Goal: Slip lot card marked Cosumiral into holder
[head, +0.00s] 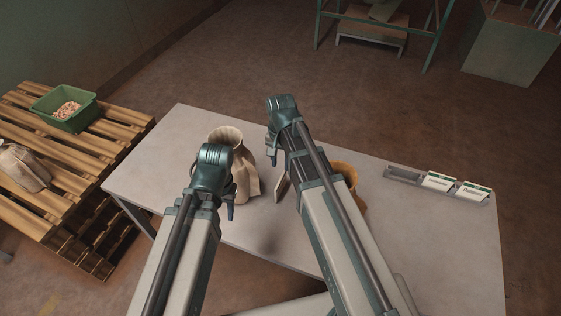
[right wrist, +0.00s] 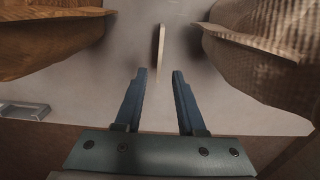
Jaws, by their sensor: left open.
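A thin, pale upright piece, seemingly a lot card (head: 281,184), stands on the table between a sack and an orange-brown container; no marking is readable. In the right wrist view this card (right wrist: 158,48) is edge-on, just beyond the fingertips and roughly between their lines. My right gripper (right wrist: 161,72) is open and empty; in the head view its fingers are mostly hidden. My left gripper (head: 229,205) is open in front of the sack. The holder (head: 404,175) is a grey rail at the table's right, with two white-and-green cards (head: 438,181) in it and its left slot empty.
The open woven sack (head: 246,178) stands left of the card, also in the right wrist view (right wrist: 285,85). The orange-brown container (head: 347,173) is partly behind my right arm. A pallet (head: 112,129) with a green crate (head: 83,117) stands left. The table's right front is clear.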

